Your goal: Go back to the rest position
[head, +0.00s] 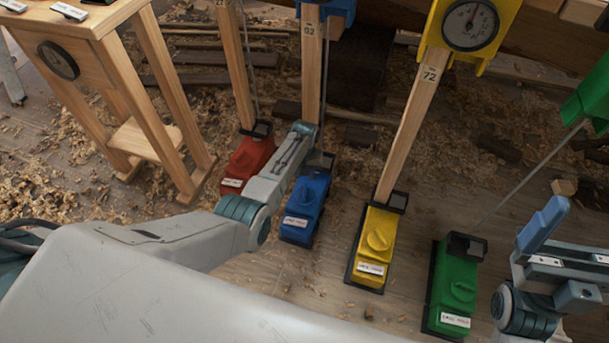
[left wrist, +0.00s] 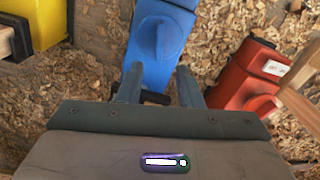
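My left arm reaches in from the left in the head view, and its far end (head: 303,130) is above the back of the blue box (head: 305,207). In the left wrist view my left gripper (left wrist: 160,82) has its two fingers apart with nothing seen between them; the blue box (left wrist: 160,45) lies beyond the fingertips. In the head view its fingertips are hidden. My right gripper (head: 547,245) is at the right edge, near the green box (head: 455,285); its opening cannot be made out.
A red box (head: 248,160) and a yellow box (head: 375,240) stand on the floor, with upright wooden posts behind the boxes. A yellow dial gauge (head: 470,22) tops one post. A wooden stand (head: 115,80) is at the left. Shavings litter the floor.

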